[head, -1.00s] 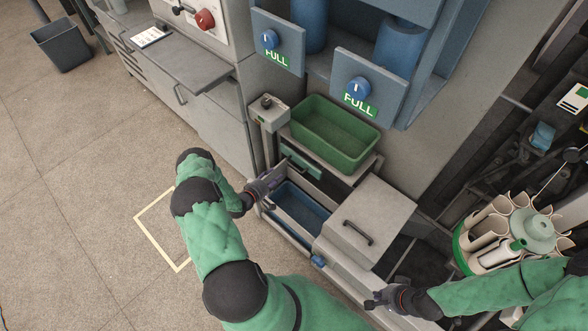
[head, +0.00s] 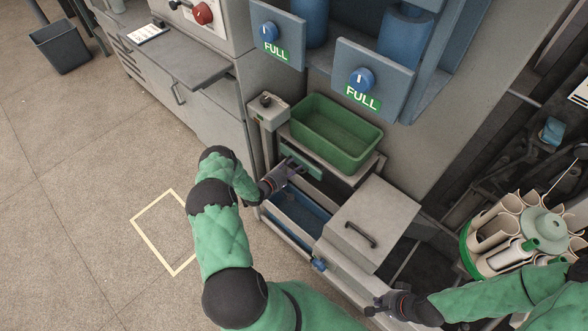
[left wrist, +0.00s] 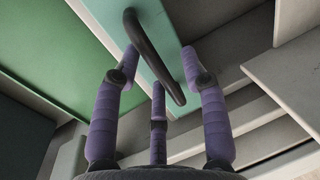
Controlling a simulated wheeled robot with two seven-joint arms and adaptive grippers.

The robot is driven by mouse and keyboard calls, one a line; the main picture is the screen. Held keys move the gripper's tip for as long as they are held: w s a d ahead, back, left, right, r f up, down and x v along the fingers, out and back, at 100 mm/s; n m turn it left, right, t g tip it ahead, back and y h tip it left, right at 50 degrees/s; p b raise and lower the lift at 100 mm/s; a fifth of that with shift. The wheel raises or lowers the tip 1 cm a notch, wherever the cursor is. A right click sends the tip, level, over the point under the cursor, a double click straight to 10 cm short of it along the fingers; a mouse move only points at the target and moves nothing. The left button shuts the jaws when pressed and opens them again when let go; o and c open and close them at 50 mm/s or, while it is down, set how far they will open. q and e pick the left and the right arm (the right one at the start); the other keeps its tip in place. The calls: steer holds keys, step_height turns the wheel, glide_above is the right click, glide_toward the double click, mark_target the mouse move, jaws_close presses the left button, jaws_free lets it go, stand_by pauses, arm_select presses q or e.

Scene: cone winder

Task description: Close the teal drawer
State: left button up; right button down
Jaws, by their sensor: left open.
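The teal drawer (head: 314,173) shows its narrow front below the green bin, partly hidden by my left gripper; how far out it stands is hard to tell. In the left wrist view its teal front (left wrist: 110,22) carries a dark bar handle (left wrist: 153,57). My left gripper (head: 294,166) is in front of this drawer. The left wrist view shows its purple fingers (left wrist: 157,72) spread, with the handle between them; contact is not clear. My right gripper (head: 374,307) is low at the right, away from the drawer; its jaw state is unclear.
A green bin (head: 357,160) stands above the teal drawer. Below, a lower drawer with a blue bin (head: 300,214) stands open. A grey lidded box (head: 392,211) is to its right, and a small control post (head: 268,116) to the left. Open floor lies left.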

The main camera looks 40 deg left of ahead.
mark_target(299, 161)
arm_select(q)
steer(key=shift+w, duration=0.35)
jaws_close()
steer(key=x, duration=0.4)
steer(key=shift+r, duration=0.45)
jaws_free()
steer(key=shift+w, duration=0.15)
